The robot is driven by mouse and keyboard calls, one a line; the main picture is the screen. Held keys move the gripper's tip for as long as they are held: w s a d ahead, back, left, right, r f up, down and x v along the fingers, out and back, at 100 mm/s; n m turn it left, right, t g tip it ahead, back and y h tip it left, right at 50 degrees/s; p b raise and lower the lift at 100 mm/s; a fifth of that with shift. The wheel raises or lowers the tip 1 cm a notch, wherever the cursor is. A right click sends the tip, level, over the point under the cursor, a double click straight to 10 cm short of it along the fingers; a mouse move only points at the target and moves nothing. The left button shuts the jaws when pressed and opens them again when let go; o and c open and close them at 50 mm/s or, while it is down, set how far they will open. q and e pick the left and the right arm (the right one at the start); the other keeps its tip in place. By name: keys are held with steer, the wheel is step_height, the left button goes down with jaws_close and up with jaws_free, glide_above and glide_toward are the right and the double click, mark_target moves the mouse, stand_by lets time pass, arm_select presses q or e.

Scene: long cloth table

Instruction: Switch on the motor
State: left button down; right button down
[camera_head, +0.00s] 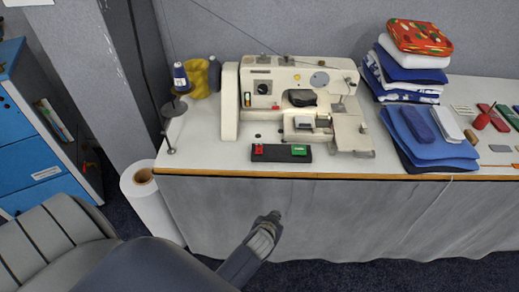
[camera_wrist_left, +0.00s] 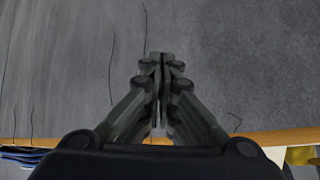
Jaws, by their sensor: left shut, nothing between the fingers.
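A sewing machine (camera_head: 300,92) stands on the long table (camera_head: 215,160). In front of it, at the table's front edge, lies a black switch box (camera_head: 281,154) with a red button (camera_head: 258,150) at its left end and a green button (camera_head: 299,150) at its right end. My left gripper (camera_head: 274,216) is below and in front of the table edge, before the hanging cloth, apart from the switch box. In the left wrist view the fingers (camera_wrist_left: 161,62) are closed together with nothing between them. My right gripper is not in view.
Folded fabrics (camera_head: 430,135) and a fabric stack (camera_head: 405,75) lie right of the machine. A thread stand (camera_head: 170,110) with spools is at the left end. A white roll (camera_head: 150,200) stands on the floor at left. A grey seat (camera_head: 50,240) is at lower left.

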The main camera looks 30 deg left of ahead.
mark_target(259, 150)
arm_select(q)
steer(key=w+a+r+n+t+y, duration=0.1)
steer(key=a+r, duration=0.3)
steer(key=r, duration=0.8)
steer(key=w+a+r+n+t+y, duration=0.2)
steer(key=w+a+r+n+y, duration=0.1)
steer(key=r, duration=0.9)
steer(key=shift+a+n+y+b, duration=0.3)
steer(key=shift+a+n+y, duration=0.25)
steer(key=shift+a, duration=0.55)
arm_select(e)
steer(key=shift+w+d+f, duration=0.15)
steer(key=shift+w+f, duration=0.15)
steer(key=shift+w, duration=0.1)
arm_select(q)
steer(key=shift+w, duration=0.1)
